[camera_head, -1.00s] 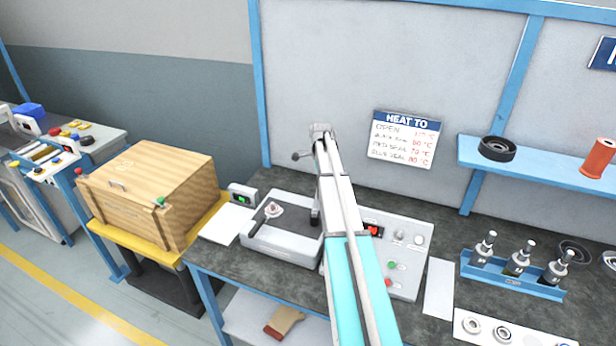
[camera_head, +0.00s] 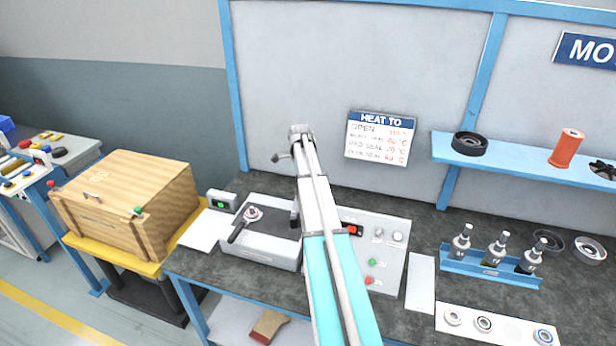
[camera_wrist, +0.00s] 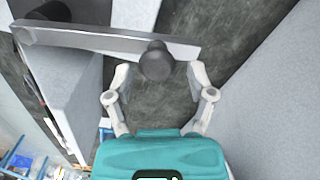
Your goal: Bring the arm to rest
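My gripper (camera_wrist: 158,75) shows in the wrist view with its two fingers spread apart. A dark round knob (camera_wrist: 156,60) at the end of a grey bar (camera_wrist: 95,38) appears between the fingertips, with a gap to each finger. I cannot tell its distance from them. In the head view my arm (camera_head: 322,220) reaches up from the bottom edge over the bench, raised in front of the grey back panel. The gripper itself cannot be made out there.
A grey heater with a tray (camera_head: 270,250) and a control panel (camera_head: 385,255) stand on the dark bench (camera_head: 420,222). A blue rack (camera_head: 490,268) holds several bottles at right. A wooden crate (camera_head: 120,205) sits left. A shelf (camera_head: 530,165) juts from the back panel.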

